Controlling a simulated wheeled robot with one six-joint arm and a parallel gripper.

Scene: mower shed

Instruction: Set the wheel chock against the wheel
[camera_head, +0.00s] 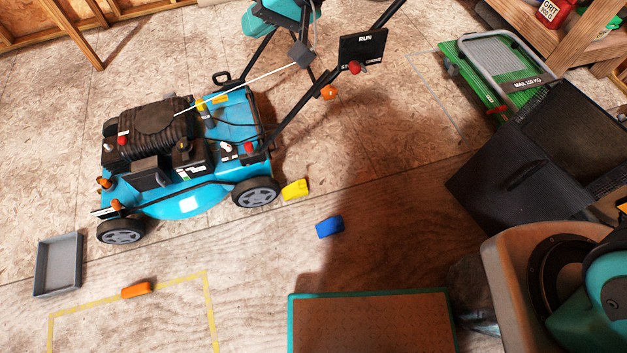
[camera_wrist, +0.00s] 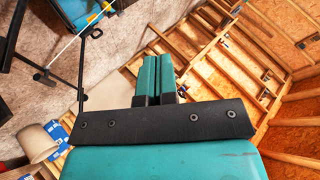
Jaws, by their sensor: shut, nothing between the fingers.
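The teal mower (camera_head: 160,165) stands on the wooden floor, with a rear wheel (camera_head: 256,192) and a front wheel (camera_head: 121,231) facing me. A yellow wedge-like block (camera_head: 295,189) lies close to the right side of the rear wheel; I cannot tell if they touch. A blue block (camera_head: 329,227) lies apart, lower right of it. An orange block (camera_head: 136,290) lies on the yellow floor outline. Which block is the chock is not labelled. My gripper (camera_wrist: 159,72) shows in the wrist view, its teal fingers together and empty. No block is visible there.
A grey tray (camera_head: 58,264) lies at left. A teal-edged brown mat or board (camera_head: 370,325) lies at the bottom. A black bin-like box (camera_head: 530,160) and a green platform truck (camera_head: 490,75) stand at right. Floor between the blue block and the tray is mostly clear.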

